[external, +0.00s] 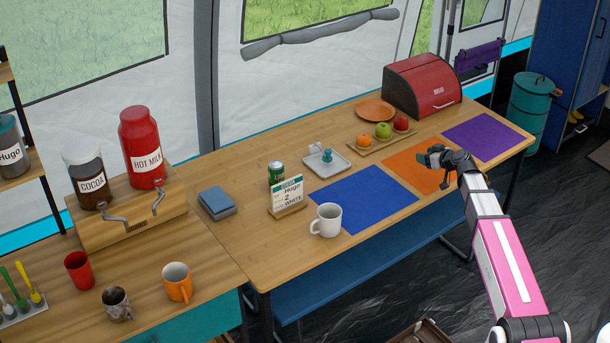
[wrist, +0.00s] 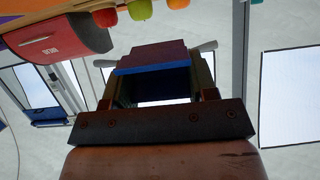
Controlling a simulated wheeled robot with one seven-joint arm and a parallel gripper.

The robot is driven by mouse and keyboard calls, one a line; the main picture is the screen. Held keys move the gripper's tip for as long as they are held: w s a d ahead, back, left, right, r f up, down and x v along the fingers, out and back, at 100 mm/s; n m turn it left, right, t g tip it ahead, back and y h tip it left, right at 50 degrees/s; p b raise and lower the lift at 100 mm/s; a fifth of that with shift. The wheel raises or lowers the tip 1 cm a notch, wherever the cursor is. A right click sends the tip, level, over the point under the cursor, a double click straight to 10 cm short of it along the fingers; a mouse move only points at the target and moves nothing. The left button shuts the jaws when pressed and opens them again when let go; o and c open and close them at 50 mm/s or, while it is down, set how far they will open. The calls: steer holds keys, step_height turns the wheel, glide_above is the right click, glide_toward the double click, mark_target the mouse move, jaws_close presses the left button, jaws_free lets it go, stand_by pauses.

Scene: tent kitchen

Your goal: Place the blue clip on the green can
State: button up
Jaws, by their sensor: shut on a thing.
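The green can (external: 276,172) stands upright on the wooden table, behind the small cocoa sign. My gripper (external: 436,156) is above the orange mat, far to the right of the can. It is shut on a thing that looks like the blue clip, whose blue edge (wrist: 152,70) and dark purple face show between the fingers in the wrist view. In the external view the clip is small and hard to tell from the fingers. The can is not in the wrist view.
A white mug (external: 326,221) and the cocoa sign (external: 288,197) stand in front of the can. A tray (external: 341,166) with small items, a fruit board (external: 365,149) and a red bread box (external: 421,86) are behind. The blue mat (external: 364,199) is bare.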

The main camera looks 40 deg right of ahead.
steer(key=w+a+r+n+g+y, duration=0.2)
steer(key=w+a+n+g, duration=0.25)
steer(key=a, duration=0.55)
steer(key=w+a+r+n+g+y, duration=0.1)
steer(key=w+a+n+g+y, duration=0.2)
steer(key=w+a, duration=0.5)
steer(key=w+a+r+n+g+y, duration=0.15)
steer(key=w+a+n+g, duration=0.35)
steer(key=a, duration=0.6)
steer(key=w+a+r+n+h, duration=0.1)
steer(key=a+r+n+h, duration=0.3)
steer(key=a, duration=0.5)
steer(key=a+r+n+h, duration=0.1)
steer(key=a+r+n, duration=0.1)
steer(key=a+n, duration=0.55)
steer(key=w+a+r+n+h, duration=0.1)
steer(key=a+r+n+h, duration=0.2)
steer(key=a, duration=0.8)
glide_above(274, 166)
step_height(274, 166, down, 7)
steer(key=shift+s+a+r, duration=0.1)
steer(key=shift+a+r, duration=0.05)
steer(key=shift+r, duration=0.05)
steer(key=shift+f, duration=2.1)
steer(key=shift+f, duration=0.15)
